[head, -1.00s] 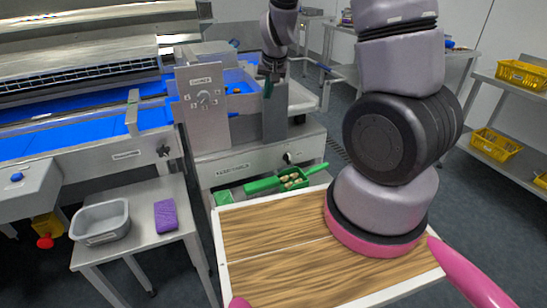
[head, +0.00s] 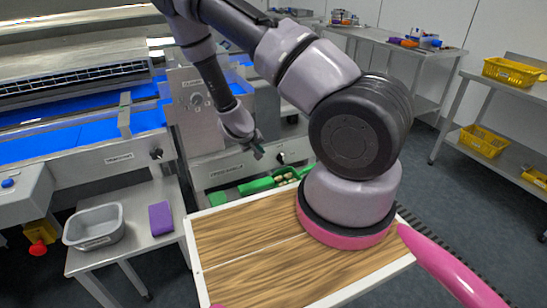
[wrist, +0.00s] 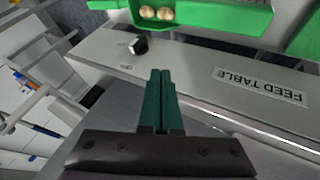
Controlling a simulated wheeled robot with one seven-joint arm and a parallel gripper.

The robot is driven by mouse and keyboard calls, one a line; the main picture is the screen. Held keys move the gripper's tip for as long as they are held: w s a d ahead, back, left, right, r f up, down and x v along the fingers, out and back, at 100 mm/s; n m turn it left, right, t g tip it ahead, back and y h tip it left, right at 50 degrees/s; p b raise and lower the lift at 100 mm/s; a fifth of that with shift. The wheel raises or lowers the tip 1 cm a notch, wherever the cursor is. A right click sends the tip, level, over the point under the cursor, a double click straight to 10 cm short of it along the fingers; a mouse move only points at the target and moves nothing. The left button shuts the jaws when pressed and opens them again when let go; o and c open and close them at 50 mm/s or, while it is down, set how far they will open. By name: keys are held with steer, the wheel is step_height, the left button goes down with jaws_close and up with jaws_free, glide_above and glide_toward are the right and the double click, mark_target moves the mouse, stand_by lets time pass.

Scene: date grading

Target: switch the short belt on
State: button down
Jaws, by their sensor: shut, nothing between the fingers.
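My gripper (head: 258,151) is shut and empty, in front of the grey front panel below the upright plate. In the wrist view its green fingers (wrist: 159,85) are together, pointing at the panel. A dark knob with a light face (wrist: 138,46) sits on that panel, beyond and left of the fingertips, apart from them. The panel's label (wrist: 262,85) reads FEED TABLE, upside down. The same knob shows in the head view (head: 281,158). Another dark knob (head: 156,153) is on the panel below the blue belt (head: 85,133) at left; its label is too small to read.
An upright plate with a dial (head: 197,100) stands behind my forearm. A grey tub (head: 94,228) and purple sponge (head: 161,219) are on the left side table. Yellow crates (head: 484,141) are on the right shelves.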

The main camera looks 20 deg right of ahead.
mark_target(282, 159)
steer(key=x, duration=1)
steer(key=d, duration=0.2)
steer(key=shift+d, duration=0.25)
steer(key=shift+w+d, duration=0.1)
steer(key=shift+d, duration=0.65)
